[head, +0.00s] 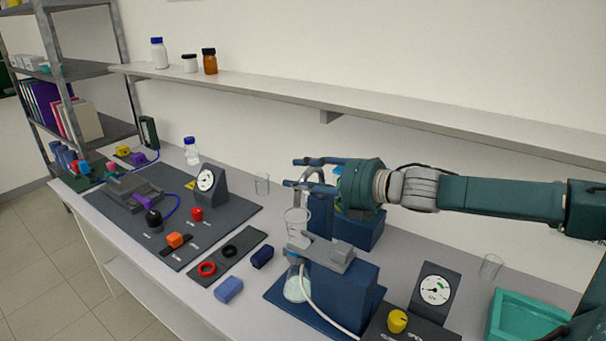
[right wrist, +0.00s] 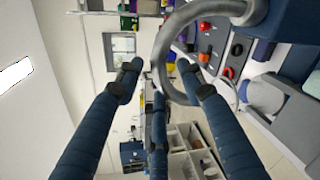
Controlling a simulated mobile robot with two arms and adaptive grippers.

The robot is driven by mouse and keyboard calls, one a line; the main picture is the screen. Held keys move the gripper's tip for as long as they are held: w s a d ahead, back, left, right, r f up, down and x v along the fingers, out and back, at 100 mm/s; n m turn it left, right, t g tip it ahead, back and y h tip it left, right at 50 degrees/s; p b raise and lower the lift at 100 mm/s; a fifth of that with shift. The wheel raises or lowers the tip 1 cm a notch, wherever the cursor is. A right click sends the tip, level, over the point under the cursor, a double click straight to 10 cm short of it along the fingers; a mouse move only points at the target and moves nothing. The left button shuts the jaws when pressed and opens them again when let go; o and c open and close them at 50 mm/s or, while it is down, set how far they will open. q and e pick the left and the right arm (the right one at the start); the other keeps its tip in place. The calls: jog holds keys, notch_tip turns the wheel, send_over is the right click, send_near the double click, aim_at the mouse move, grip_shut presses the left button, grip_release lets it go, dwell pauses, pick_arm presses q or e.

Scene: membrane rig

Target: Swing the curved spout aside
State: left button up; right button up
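The curved spout (head: 299,196) is a grey bent tube above a clear beaker-like vessel (head: 297,222) on the blue rig. In the right wrist view the spout (right wrist: 163,52) is a large grey arc joined to a blue body at the upper right. My right gripper (head: 296,173) reaches in from the right, over the top of the spout, which its fingers partly hide. My left gripper is not in view.
A blue stand (head: 350,296) holds a flask (head: 297,285) below the vessel. A gauge (head: 435,288) and a teal tray (head: 520,318) stand at the right. A dark mat (head: 235,215) with parts lies at the left. A wall shelf (head: 400,112) runs behind.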

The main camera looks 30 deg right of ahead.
grip_shut()
